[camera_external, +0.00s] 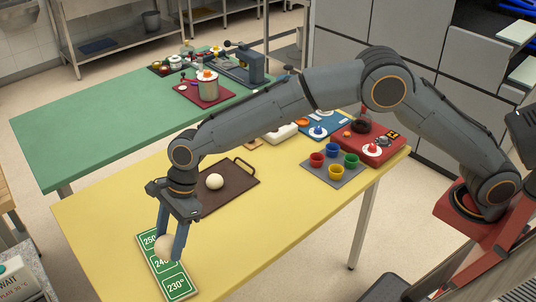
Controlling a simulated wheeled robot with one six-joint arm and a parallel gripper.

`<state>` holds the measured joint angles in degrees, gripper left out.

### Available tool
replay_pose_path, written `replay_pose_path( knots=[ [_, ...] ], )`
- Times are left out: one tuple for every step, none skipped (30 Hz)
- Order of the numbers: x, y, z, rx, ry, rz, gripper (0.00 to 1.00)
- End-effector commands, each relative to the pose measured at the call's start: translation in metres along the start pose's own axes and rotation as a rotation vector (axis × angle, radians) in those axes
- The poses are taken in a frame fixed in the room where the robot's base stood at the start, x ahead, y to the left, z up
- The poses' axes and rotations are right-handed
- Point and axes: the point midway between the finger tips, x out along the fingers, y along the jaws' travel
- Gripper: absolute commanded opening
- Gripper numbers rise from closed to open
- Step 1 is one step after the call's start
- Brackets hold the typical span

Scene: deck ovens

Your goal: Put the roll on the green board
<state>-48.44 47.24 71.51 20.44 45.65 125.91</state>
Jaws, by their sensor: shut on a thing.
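The green board (178,288) lies at the near left part of the yellow table, with white-framed panels that read about 250, 240 and 230. My gripper (170,250) points down over the board and is shut on a pale round roll (164,245). The roll is at the board's upper half; I cannot tell whether it touches the board. A second pale round roll (214,181) sits on a dark brown tray (240,176) with a handle, behind and right of my gripper.
Coloured cups (334,161) stand on a grey mat at the table's right. A red box with knobs (372,146) and a blue board (322,124) are behind them. A green table (90,130) with a pot stands farther back. The yellow table's front middle is clear.

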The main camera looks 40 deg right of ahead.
Motion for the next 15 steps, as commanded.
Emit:
replay_pose_path(
  knots=[
    [0.007, 0.000, 0.002, 0.000, 0.002, 0.000, 0.28],
    [0.010, 0.000, 0.002, 0.000, 0.002, 0.000, 0.28],
    [0.015, 0.001, -0.001, 0.002, 0.004, 0.000, 0.28],
    [0.020, 0.001, -0.003, 0.002, 0.004, 0.001, 0.28],
    [0.024, 0.001, -0.005, 0.002, 0.004, 0.001, 0.28],
    [0.031, 0.001, -0.008, 0.002, 0.004, 0.001, 0.28],
    [0.036, 0.001, -0.010, 0.002, 0.004, 0.000, 0.28],
    [0.040, 0.001, -0.012, 0.002, 0.004, 0.000, 0.28],
    [0.046, 0.001, -0.014, 0.001, 0.003, 0.000, 0.28],
    [0.049, 0.001, -0.016, 0.001, 0.003, -0.001, 0.28],
    [0.053, 0.001, -0.017, 0.001, 0.002, -0.001, 0.28],
    [0.055, 0.001, -0.018, 0.001, 0.001, -0.001, 0.28],
    [0.057, 0.001, -0.018, 0.001, 0.001, -0.001, 0.28],
    [0.058, 0.001, -0.019, 0.001, 0.001, -0.001, 0.28],
    [0.061, 0.001, -0.020, 0.001, 0.001, -0.001, 0.28]
  ],
)
